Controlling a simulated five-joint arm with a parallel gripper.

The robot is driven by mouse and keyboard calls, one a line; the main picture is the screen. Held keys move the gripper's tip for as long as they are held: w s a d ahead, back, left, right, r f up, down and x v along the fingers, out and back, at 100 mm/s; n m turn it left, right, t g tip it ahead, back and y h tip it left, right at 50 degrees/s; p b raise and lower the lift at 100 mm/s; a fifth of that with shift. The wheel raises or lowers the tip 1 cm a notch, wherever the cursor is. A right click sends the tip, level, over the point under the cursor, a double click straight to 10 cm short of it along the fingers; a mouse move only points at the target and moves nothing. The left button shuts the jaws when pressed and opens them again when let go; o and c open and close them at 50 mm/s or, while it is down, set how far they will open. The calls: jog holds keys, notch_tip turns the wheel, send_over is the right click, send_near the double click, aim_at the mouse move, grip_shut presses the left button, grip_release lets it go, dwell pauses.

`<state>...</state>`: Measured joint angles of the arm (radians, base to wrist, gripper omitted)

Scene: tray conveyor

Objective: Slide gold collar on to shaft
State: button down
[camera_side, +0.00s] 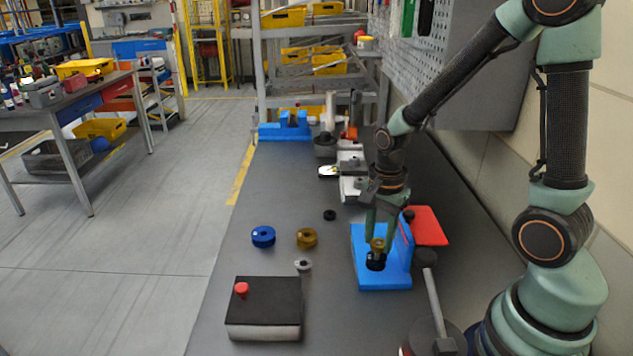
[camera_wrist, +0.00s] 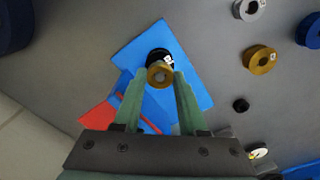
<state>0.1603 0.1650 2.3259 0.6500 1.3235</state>
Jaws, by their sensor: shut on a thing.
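My gripper (camera_side: 377,232) is shut on a small gold round piece, which I take as the gold collar (camera_side: 377,244). In the wrist view the collar (camera_wrist: 160,74) sits between the two green fingertips (camera_wrist: 161,82), with a round centre facing the camera. I cannot tell whether collar and black part touch. No separate shaft is clearly visible. A larger gold ring (camera_side: 307,237) lies loose on the table.
A blue ring (camera_side: 263,236), a silver ring (camera_side: 303,265) and a small black ring (camera_side: 329,215) lie to the left. A black box with a red button (camera_side: 241,288) stands at front left. A red plate (camera_side: 428,226) lies behind the fixture's upright wall.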

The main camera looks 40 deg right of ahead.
jog(key=shift+c, duration=1.9)
grip_release()
notch_tip(320, 180, up, 12)
jog(key=s+a+r+n+t, duration=0.2)
jog(key=a+r+n+t, duration=0.3)
jog(key=n, duration=1.2)
jog(key=shift+r+t, duration=0.3)
